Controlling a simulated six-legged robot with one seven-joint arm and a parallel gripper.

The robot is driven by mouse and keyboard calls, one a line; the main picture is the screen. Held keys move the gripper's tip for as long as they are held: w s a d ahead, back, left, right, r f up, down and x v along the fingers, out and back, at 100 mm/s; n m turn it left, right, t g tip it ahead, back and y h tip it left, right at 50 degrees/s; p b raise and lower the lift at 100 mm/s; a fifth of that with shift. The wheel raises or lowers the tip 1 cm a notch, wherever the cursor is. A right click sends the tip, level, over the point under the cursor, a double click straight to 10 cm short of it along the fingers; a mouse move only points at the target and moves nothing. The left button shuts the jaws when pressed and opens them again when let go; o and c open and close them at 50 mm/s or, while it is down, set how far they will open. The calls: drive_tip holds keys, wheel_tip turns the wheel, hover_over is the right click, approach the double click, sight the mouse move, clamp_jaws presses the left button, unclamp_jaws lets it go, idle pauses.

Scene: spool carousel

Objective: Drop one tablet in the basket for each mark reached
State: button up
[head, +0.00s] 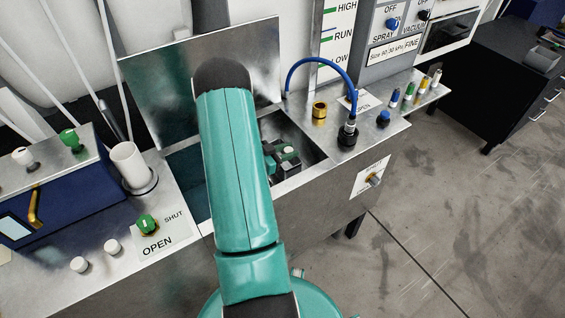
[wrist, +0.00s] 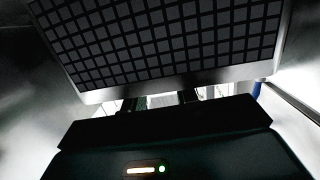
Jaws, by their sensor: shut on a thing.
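My gripper (wrist: 160,102) is down inside the open metal tank (head: 320,163) and is mostly hidden behind my arm in the head view. Its fingers are shut on a pale thing (wrist: 162,100), seen only in part, that looks like a tablet. A dark square-mesh panel (wrist: 175,40) with a pale rim, which looks like the basket, fills the top of the wrist view just beyond the fingers. Two white tablet-like pieces (head: 80,264) (head: 112,246) stand on the left counter. The gauge (head: 335,35) reads HIGH, RUN and LOW with green marks.
The tank's lid (head: 160,85) stands raised behind my arm. A blue hose (head: 321,61) arches to a fitting at the right. A white cup (head: 131,165) and an OPEN/SHUT knob (head: 148,224) are at the left. Several coloured fittings line the right ledge.

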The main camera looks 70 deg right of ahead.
drive_tip(key=o, duration=1)
drive_tip(key=v, duration=1.2)
drive_tip(key=shift+f, duration=0.1)
